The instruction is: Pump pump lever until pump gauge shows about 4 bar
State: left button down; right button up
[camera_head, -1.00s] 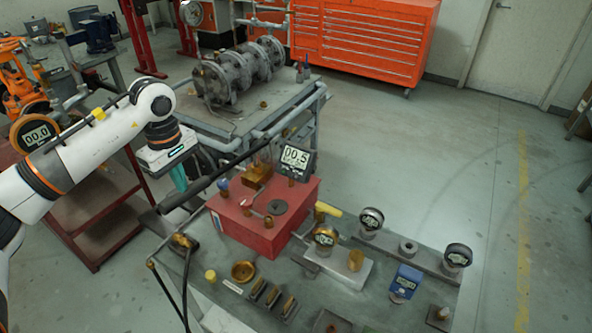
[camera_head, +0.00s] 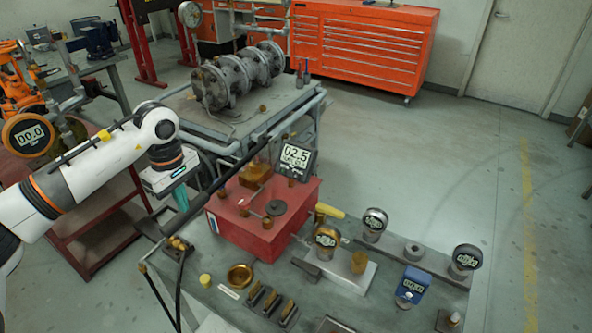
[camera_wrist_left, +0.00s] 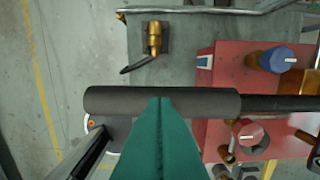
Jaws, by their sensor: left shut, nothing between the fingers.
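The pump is a red box (camera_head: 237,228) on the near bench. Its digital pump gauge (camera_head: 296,157) reads about 02.5. The pump lever (camera_head: 223,180) is a long dark bar sloping down to the left, ending in a thick black grip. The grip (camera_wrist_left: 205,101) lies across the middle of the left wrist view. My left gripper (camera_head: 182,205) has teal fingers, shut together with nothing between them. Its fingertips (camera_wrist_left: 160,103) overlap the grip, seemingly resting on it from above; contact is not certain. My right gripper is not in view.
Several small gauges, including one (camera_head: 375,221), and a blue device (camera_head: 410,285) stand on the bench right of the pump. A brass fitting (camera_head: 178,246) with a black hose sits below the grip. A cart with grey flanged valves (camera_head: 222,82) stands behind. Floor at right is clear.

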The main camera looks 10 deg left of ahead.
pick_arm(q)
jog(key=shift+f, duration=0.25)
notch_tip(320, 180, up, 9)
jog(key=p, duration=0.6)
dwell(1.4)
